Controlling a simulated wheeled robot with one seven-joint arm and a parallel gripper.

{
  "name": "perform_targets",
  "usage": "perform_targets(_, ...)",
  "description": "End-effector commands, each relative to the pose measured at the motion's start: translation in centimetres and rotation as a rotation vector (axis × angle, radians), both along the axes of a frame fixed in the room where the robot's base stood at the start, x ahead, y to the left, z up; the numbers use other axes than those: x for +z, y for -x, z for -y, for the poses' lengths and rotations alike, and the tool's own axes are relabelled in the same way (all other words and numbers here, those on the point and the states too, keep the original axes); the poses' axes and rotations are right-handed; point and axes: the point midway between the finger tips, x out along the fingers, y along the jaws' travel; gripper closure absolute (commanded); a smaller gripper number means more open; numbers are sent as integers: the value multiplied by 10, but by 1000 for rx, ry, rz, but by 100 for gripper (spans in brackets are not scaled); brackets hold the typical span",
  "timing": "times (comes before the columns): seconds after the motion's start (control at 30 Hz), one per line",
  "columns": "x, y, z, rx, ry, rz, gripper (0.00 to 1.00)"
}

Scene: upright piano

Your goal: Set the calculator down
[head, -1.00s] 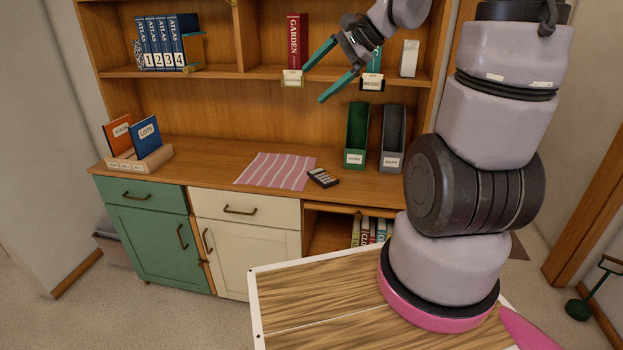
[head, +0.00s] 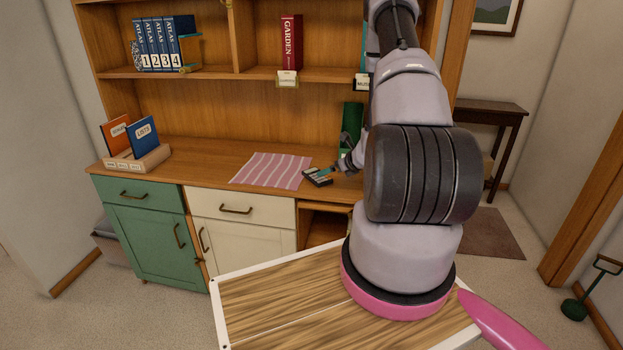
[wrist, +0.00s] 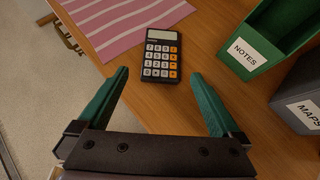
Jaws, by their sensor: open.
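The calculator (wrist: 161,56) is dark with light and orange keys. It lies flat on the wooden counter, beside the pink striped mat (wrist: 110,22), close to the mat's edge. In the head view the calculator (head: 317,177) lies at the right of the mat (head: 271,170), partly covered by my gripper. My gripper (wrist: 158,82) is open, its two green fingers apart and nothing between the tips. In the wrist view the calculator lies just beyond the fingertips. In the head view my gripper (head: 335,172) is low over the counter, partly hidden by my arm.
A green NOTES file box (wrist: 262,40) and a grey MAPS file box (wrist: 303,92) stand right of the calculator. The orange and blue books stand in a wooden holder (head: 137,160) at the counter's left. Bare counter lies around the mat.

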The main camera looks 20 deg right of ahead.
Motion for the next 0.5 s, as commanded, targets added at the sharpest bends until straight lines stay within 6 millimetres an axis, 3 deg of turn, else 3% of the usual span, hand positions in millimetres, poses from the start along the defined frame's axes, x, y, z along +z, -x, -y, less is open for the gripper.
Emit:
perform_targets(0.23,-25,-29,-5,-3,-2,-1,0)
perform_targets(0.5,-37,-48,-8,-3,-2,-1,0)
